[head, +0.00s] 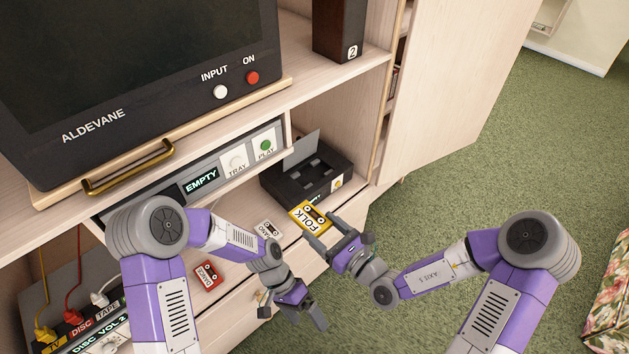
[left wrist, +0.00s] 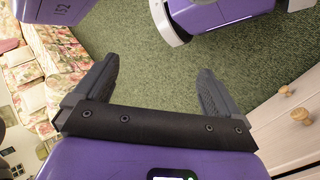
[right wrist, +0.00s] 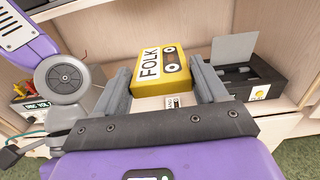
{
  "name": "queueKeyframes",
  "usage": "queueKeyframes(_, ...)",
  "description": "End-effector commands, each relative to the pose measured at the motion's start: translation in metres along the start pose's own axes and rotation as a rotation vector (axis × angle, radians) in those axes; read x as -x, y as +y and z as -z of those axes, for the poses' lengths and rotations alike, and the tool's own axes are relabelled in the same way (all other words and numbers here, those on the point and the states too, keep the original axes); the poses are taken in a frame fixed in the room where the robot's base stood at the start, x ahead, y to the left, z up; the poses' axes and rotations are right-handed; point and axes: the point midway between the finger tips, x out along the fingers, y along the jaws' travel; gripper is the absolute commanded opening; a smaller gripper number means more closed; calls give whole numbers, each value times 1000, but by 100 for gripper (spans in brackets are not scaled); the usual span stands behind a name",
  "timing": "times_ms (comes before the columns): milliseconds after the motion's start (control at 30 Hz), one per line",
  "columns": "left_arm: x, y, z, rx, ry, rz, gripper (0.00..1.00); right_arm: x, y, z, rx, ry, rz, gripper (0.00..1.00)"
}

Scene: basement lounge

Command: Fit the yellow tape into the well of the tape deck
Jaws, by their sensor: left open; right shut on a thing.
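The yellow tape (head: 310,216), labelled FOLK, is held between the fingers of my right gripper (head: 322,232), just in front of the tape deck. In the right wrist view the yellow tape (right wrist: 165,72) lies label up between the fingertips. The black tape deck (head: 285,187) stands on the cabinet shelf with its grey lid (head: 301,149) raised and its well open. It also shows in the right wrist view (right wrist: 262,88), right of the tape. My left gripper (head: 292,309) is open and empty, low in front of the cabinet; the left wrist view shows only carpet between its fingers.
A white tape (head: 268,230) and a red tape (head: 208,276) lie on the shelf left of my right gripper. A television (head: 140,80) stands above. A cabinet door (head: 455,85) is open at right.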

Motion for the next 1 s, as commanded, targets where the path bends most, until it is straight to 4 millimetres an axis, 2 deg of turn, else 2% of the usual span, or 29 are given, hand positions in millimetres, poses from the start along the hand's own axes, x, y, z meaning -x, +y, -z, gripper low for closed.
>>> queueKeyframes(167, 35, 50, 1, -230, -144, -97, 98, 0, 0, 0, 0, -1, 0, 41)
queueKeyframes(367, 82, 106, -12, -496, -312, -226, 98, 0, 0, 0, 0, -1, 0, 41)
queueKeyframes(467, 105, 158, -25, -605, -391, -319, 98, 0, 0, 0, 0, -1, 0, 41)
queueKeyframes(600, 160, 218, 4, -871, -249, -218, 98, 0, 0, 0, 0, -1, 0, 41)
queueKeyframes(700, 196, 264, 9, -1051, -166, -159, 98, 0, 0, 0, 0, -1, 0, 41)
queueKeyframes(733, 206, 270, 13, -1093, -139, -131, 98, 0, 0, 0, 0, -1, 0, 41)
queueKeyframes(800, 230, 267, 34, -1158, -78, -23, 98, 0, 0, 0, 0, -1, 0, 41)
queueKeyframes(900, 267, 271, 52, -1254, 0, 120, 98, 0, 0, 0, 0, -1, 0, 41)
queueKeyframes(1000, 302, 277, 63, -1328, 63, 250, 98, 0, 0, 0, 0, -1, 0, 41)
